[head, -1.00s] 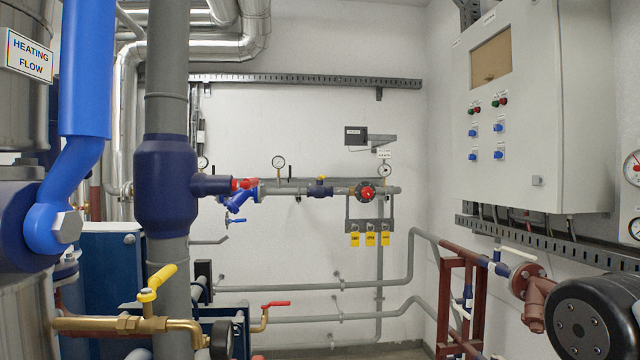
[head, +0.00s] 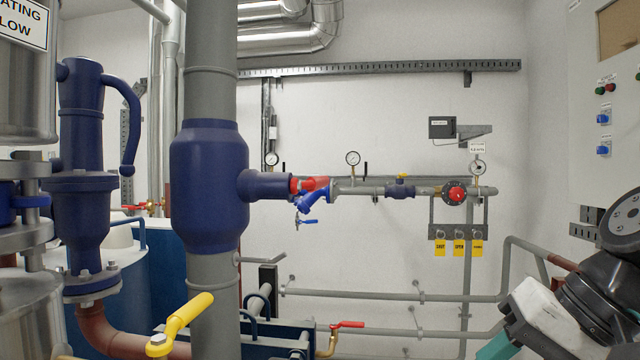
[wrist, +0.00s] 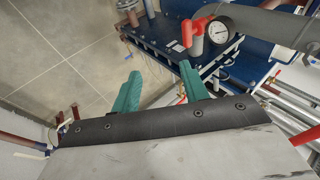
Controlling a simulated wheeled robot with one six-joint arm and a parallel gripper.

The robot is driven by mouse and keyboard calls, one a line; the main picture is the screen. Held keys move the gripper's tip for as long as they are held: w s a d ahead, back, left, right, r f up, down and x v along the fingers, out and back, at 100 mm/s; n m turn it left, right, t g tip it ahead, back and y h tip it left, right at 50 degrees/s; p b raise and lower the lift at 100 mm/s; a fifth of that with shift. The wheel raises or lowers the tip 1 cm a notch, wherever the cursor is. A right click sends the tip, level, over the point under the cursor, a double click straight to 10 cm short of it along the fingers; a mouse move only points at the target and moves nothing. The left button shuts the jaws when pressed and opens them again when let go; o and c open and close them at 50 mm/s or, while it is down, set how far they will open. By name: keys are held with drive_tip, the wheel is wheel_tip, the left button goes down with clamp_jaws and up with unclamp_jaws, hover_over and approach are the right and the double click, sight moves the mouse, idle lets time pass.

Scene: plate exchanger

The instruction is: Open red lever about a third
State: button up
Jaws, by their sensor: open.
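A small lever with a red handle (head: 348,324) sits on a brass valve low in the middle of the head view.
A yellow lever (head: 183,322) stands in front of the thick grey pipe (head: 212,50). A dark blue plate unit (wrist: 165,45) lies beyond the fingers in the wrist view. A grey pipe (wrist: 265,28) crosses at upper right. Open tiled floor (wrist: 60,60) is on the left.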

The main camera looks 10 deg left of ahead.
drive_tip(key=w+a+r+t+y, duration=0.1)
drive_tip(key=w+a+r+y, duration=0.4)
drive_tip(key=w+a+r, duration=0.45)
drive_tip(key=m+t+y, duration=0.2)
drive_tip(key=m+y, duration=0.2)
drive_tip(key=y, duration=0.1)
approach(324, 182)
drive_tip(key=a, duration=0.3)
drive_tip(key=x, duration=0.3)
drive_tip(key=w+x, duration=0.1)
drive_tip(key=x, duration=0.3)
drive_tip(key=shift+f, duration=0.1)
drive_tip(key=shift+w+a, duration=0.15)
drive_tip(key=shift+a, duration=0.25)
clamp_jaws()
